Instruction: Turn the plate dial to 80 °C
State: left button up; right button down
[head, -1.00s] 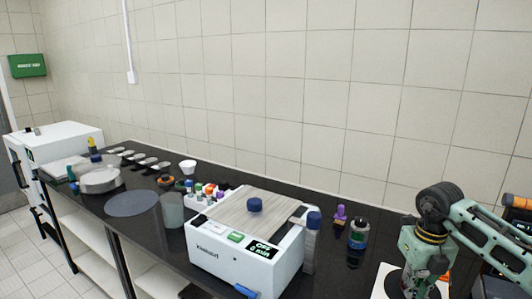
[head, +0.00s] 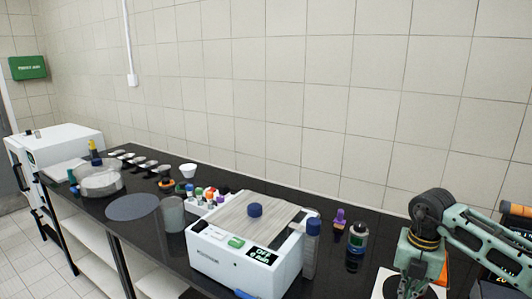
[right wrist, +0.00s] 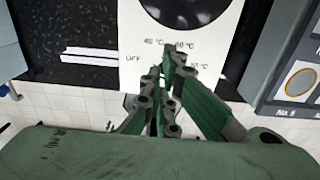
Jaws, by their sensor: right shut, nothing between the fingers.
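In the right wrist view, a white panel (right wrist: 115,14) carries printed marks around a dial: OFF, 40 °C, 60 °C, and a further mark partly hidden at the right. A black round plate (right wrist: 195,8) shows at the top edge. My right gripper (right wrist: 172,62) is shut and empty, its fingertips in front of the dial's place. The fingers hide the dial, so its pointer and any contact cannot be told. In the head view, a white corner of the unit (head: 384,284) shows beside my right arm. My left gripper is in no view.
A dark bottle (head: 357,238) and a purple item (head: 339,218) stand behind.

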notch_tip(320, 180, down, 7)
jog(key=b, duration=0.4)
jog(key=shift+r, duration=0.2)
jog(key=shift+s, duration=0.25)
jog(key=shift+s+a+f, duration=0.1)
jog(key=shift+s+f, duration=0.05)
jog(key=shift+f, duration=0.1)
jog(key=shift+s+d, duration=0.1)
jog(key=shift+d, duration=0.15)
jog(key=shift+s+d, duration=0.25)
jog(key=shift+d, duration=0.45)
jog(key=shift+s+d, duration=0.1)
jog(key=shift+d, duration=0.05)
jog(key=shift+s+d+r, duration=0.1)
jog(key=shift+r, duration=0.1)
jog(key=shift+d, duration=0.2)
